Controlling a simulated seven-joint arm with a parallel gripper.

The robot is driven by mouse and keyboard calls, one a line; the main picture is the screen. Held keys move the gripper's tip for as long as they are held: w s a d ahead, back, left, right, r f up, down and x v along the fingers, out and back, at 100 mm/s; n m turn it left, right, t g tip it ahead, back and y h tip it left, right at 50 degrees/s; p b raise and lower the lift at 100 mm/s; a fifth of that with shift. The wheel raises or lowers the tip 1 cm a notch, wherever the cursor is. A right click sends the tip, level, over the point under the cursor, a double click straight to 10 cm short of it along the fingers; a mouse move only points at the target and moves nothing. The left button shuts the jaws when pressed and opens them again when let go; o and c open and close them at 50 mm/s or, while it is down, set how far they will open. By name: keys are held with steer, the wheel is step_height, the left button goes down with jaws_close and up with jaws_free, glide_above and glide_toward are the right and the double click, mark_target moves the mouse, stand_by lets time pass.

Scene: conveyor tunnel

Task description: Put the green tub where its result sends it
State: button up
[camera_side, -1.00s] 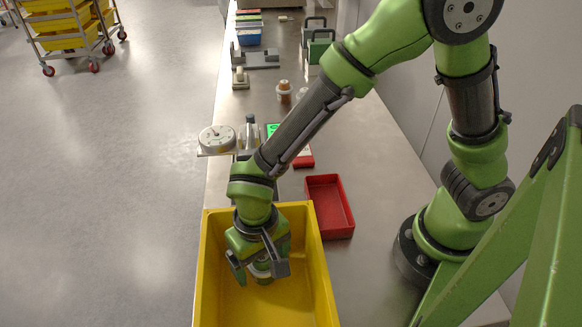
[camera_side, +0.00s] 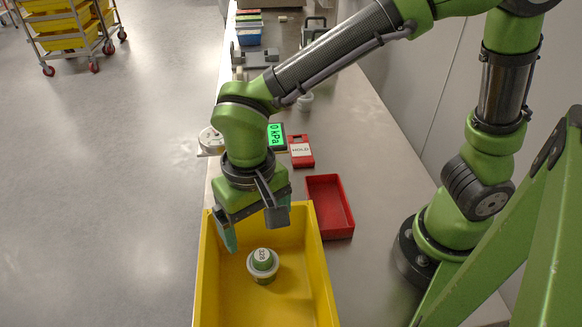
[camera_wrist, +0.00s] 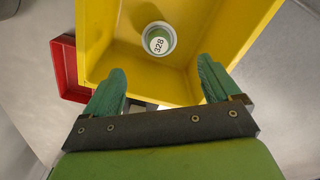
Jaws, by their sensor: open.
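The green tub (camera_side: 263,266) stands upright on the floor of the yellow bin (camera_side: 317,270). It has a pale body and a green top with a white label, which reads 328 in the wrist view (camera_wrist: 158,41). My gripper (camera_side: 254,228) is open and empty above and behind the tub, near the bin's far end. In the wrist view my gripper's fingers (camera_wrist: 161,68) are spread apart and do not touch the tub. The display (camera_side: 276,136) is lit green and reads 0 kPa. A red holder (camera_side: 301,159) beside it carries a card reading HOLD.
An empty red tray (camera_side: 329,206) lies right of the yellow bin's far corner. A round dial gauge (camera_side: 208,141) is partly hidden behind my arm. A small pale container (camera_side: 304,102) and a blue box (camera_side: 249,37) stand farther back. The bench's left edge is close.

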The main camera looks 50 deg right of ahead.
steer(key=shift+r, duration=0.45)
steer(key=s+d+r+t+y, duration=0.1)
steer(key=d+r+t, duration=0.2)
steer(key=d, duration=0.7)
steer(key=d+r+m+t+y, duration=0.1)
steer(key=d+r+t, duration=0.3)
steer(key=d+r, duration=0.3)
steer(key=d, duration=0.3)
steer(key=shift+s+d, duration=0.35)
